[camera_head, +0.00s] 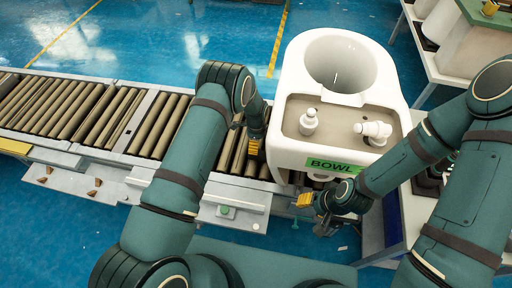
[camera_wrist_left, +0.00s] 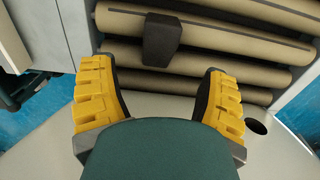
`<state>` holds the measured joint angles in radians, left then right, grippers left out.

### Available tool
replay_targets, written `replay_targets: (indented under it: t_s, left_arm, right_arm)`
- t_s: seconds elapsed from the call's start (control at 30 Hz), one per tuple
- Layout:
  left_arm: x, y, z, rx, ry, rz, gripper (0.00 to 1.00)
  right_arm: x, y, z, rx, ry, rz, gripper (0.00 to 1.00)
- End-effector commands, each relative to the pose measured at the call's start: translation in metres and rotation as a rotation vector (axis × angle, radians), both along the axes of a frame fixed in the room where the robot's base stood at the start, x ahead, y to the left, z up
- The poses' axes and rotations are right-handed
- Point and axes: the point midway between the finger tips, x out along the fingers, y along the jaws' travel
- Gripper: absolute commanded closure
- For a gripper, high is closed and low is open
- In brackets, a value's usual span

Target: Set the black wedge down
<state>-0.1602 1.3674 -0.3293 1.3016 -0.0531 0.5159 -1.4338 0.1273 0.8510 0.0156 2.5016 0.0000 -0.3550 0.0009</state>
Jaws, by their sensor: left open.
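The black wedge (camera_wrist_left: 161,40) is a small dark block lying on the tan conveyor rollers (camera_wrist_left: 210,40) in the left wrist view. My left gripper (camera_wrist_left: 160,88) is open, its yellow-padded fingers spread wide apart. The wedge lies ahead of the fingertips, with nothing between the fingers. In the head view my left gripper (camera_head: 256,146) is low over the rollers beside the white toilet (camera_head: 290,110); the wedge cannot be made out there. My right gripper (camera_head: 306,200) is below the toilet's front edge; its opening is unclear.
The toilet stands at the conveyor's right end, with a green BOWL label (camera_head: 331,165) and two white fittings on top. The roller conveyor (camera_head: 70,105) is empty to the left. A metal side rail (camera_head: 235,190) runs along the near edge. A table stands at right.

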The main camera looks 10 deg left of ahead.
Motion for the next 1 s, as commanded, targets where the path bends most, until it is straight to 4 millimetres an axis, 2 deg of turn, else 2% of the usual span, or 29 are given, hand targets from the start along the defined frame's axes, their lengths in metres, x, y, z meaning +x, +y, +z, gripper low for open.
replay_targets:
  t_s: [0.03,0.2,0.33,0.47,0.57,0.73,1.0]
  left_arm:
    - [0.000,0.000,0.011,-0.001,-0.001,-0.001,0.25]
    - [0.000,0.000,0.030,-0.001,0.000,-0.001,0.25]
    - [-0.003,0.000,0.035,-0.006,0.001,0.019,0.25]
    - [-0.025,0.003,0.033,-0.044,0.006,0.161,0.25]
    - [-0.056,0.003,0.033,-0.100,0.015,0.373,0.25]
    - [-0.121,-0.004,0.044,-0.204,0.045,0.798,0.25]
    - [-0.221,-0.019,0.087,-0.329,0.133,1.406,0.25]
  right_arm:
    - [-0.001,0.000,0.003,0.000,0.001,0.000,0.53]
    - [-0.001,0.000,0.006,0.000,0.003,0.001,0.53]
    - [-0.002,0.000,0.007,0.001,0.004,0.000,0.53]
    - [-0.002,0.000,0.007,0.001,0.004,0.000,0.53]
    - [-0.002,0.000,0.007,0.001,0.004,0.000,0.53]
    - [-0.002,0.000,0.007,0.000,0.004,0.001,0.53]
    - [-0.001,0.000,0.007,0.000,0.004,0.001,0.53]
